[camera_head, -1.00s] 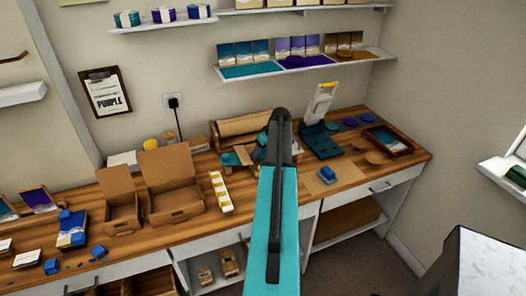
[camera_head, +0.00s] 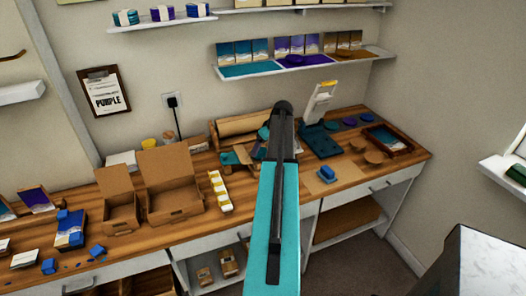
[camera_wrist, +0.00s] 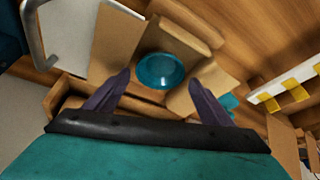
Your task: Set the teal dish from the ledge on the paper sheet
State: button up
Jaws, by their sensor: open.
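The teal dish (camera_wrist: 160,70) is round and shallow. In the wrist view it rests on a brown surface, upright. My gripper (camera_wrist: 160,79) is open, with its two dark purple fingers on either side of the dish and a gap at each side. Nothing is held, and I cannot tell the height of the fingers over the dish. In the head view my own arm covers most of this spot.
A white strip with yellow parts (camera_wrist: 287,86) lies to the right in the wrist view. A dark press with a pale handle (camera_head: 320,140) stands right of my arm. Open cardboard boxes (camera_head: 172,195) stand to the left. A paper roll (camera_head: 243,130) lies behind.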

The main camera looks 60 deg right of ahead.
jog(key=d+b+v, duration=0.1)
jog(key=b+v, duration=0.1)
jog(key=v, duration=0.7)
jog(key=shift+a, duration=0.5)
